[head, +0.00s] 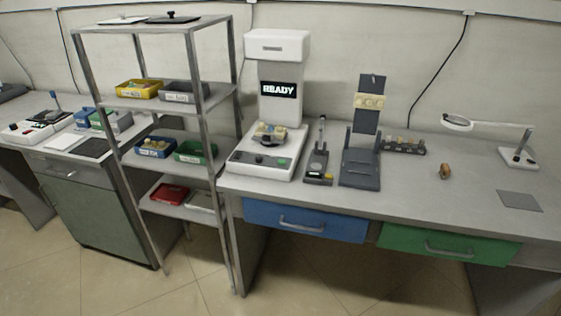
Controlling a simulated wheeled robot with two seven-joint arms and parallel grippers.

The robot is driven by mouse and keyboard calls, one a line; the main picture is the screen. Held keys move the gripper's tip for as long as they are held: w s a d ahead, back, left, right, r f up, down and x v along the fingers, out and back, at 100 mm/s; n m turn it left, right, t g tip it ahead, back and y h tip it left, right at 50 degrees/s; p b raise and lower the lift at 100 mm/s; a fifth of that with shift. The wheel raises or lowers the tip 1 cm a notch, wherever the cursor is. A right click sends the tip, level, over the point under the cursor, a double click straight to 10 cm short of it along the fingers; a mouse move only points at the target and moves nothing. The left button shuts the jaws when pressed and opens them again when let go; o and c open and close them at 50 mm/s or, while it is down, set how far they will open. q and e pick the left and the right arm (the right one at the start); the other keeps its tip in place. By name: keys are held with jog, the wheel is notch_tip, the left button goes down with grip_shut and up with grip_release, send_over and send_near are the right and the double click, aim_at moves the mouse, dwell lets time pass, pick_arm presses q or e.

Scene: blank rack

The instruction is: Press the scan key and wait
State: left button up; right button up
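A white machine (278,48) stands on the bench, and its dark display (279,89) appears to read "READY". On the front of its base (245,165) are a green key (283,162) and a dark round control (258,158). I cannot read a label on either, so I cannot tell which is the scan key. A round holder (267,139) with several small tan pieces sits on top of the base. Neither of my grippers is in view, and nothing touches the machine.
A metal shelf rack (188,104) with coloured bins stands left of the machine. A small dark device (319,165) and a dark upright stand (360,170) are to its right. A magnifier lamp (518,155) stands far right. Blue (335,228) and green (400,239) drawers are shut.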

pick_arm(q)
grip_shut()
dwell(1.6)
